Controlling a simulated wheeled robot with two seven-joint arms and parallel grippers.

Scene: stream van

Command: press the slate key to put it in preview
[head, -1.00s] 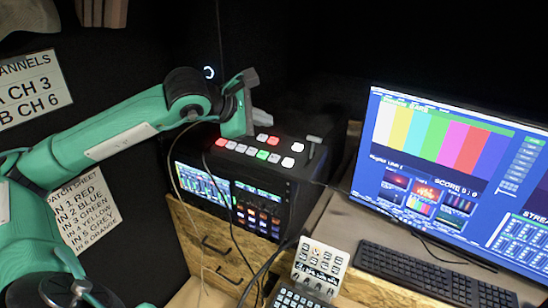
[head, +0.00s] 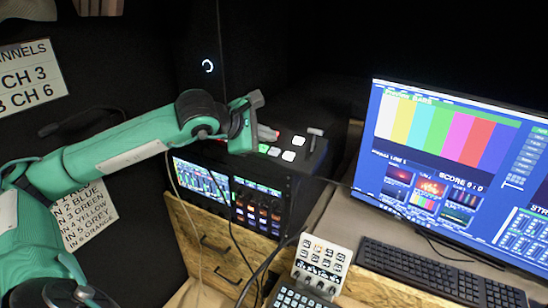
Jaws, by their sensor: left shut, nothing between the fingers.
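The switcher (head: 306,165) is a black box with a sloped key panel, on the wooden drawer unit. One key is lit green (head: 263,149); white keys (head: 288,156) and part of a red key sit beside it. I cannot read which key is slate. My left gripper (head: 242,145) is shut and empty, low over the left part of the panel, and hides the keys there. I cannot tell whether it touches one. The monitor (head: 455,130) shows large colour bars above small source tiles. My right gripper is not in view.
A T-bar lever (head: 313,140) stands at the panel's right end. A cable hangs before the drawers (head: 215,250). Paper sheets are on the left wall.

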